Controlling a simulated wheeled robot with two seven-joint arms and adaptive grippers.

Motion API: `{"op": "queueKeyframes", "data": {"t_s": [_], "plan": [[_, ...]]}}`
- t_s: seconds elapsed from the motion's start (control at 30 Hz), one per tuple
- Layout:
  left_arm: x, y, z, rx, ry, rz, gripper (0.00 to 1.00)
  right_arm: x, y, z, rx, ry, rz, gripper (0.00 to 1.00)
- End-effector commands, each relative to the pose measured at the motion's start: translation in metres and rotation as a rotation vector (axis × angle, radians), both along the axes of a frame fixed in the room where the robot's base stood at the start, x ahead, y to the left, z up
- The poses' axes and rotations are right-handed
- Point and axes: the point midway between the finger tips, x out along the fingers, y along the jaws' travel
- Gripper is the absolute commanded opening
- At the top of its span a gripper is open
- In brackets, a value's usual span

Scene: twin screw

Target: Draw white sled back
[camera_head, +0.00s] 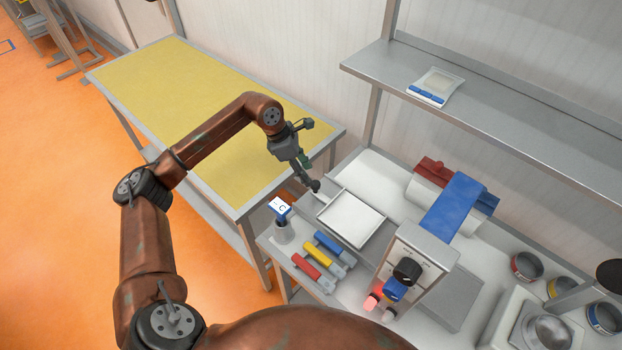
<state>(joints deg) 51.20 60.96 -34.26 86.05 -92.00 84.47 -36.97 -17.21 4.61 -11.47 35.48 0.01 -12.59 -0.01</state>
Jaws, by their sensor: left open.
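The white sled (352,217) is a shallow square tray on the grey bench, left of a machine with a blue top. A small white tab sticks out of its far left corner. My left gripper (314,187) is open beside that tab and points down at it. Whether its fingers touch the tab is too small to tell. The brown left arm reaches in from the left. My right gripper does not show.
The blue-topped machine (452,205) with a black knob stands right of the tray. Red, yellow and blue handled tools (328,243) lie in front. A labelled holder (281,222) stands at the left edge. A yellow-topped table (200,100) is behind left. A shelf (480,100) hangs above.

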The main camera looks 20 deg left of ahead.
Motion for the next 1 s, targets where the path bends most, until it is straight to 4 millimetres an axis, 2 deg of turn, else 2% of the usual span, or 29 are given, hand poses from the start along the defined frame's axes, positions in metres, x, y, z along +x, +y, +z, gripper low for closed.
{"op": "queueKeyframes", "data": {"t_s": [0.03, 0.2, 0.4, 1.0], "plan": [[-0.001, 0.005, 0.011, 0.003, -0.003, 0.002, 0.41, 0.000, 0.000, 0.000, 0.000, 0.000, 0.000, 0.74], [-0.007, 0.016, 0.040, 0.002, 0.000, 0.002, 0.41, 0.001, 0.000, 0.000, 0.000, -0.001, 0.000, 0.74], [-0.010, 0.022, 0.058, 0.001, 0.000, 0.000, 0.41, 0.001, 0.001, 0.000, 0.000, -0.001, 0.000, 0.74], [-0.011, 0.023, 0.062, 0.001, 0.000, 0.000, 0.41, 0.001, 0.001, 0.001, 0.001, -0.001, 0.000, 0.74]]}}
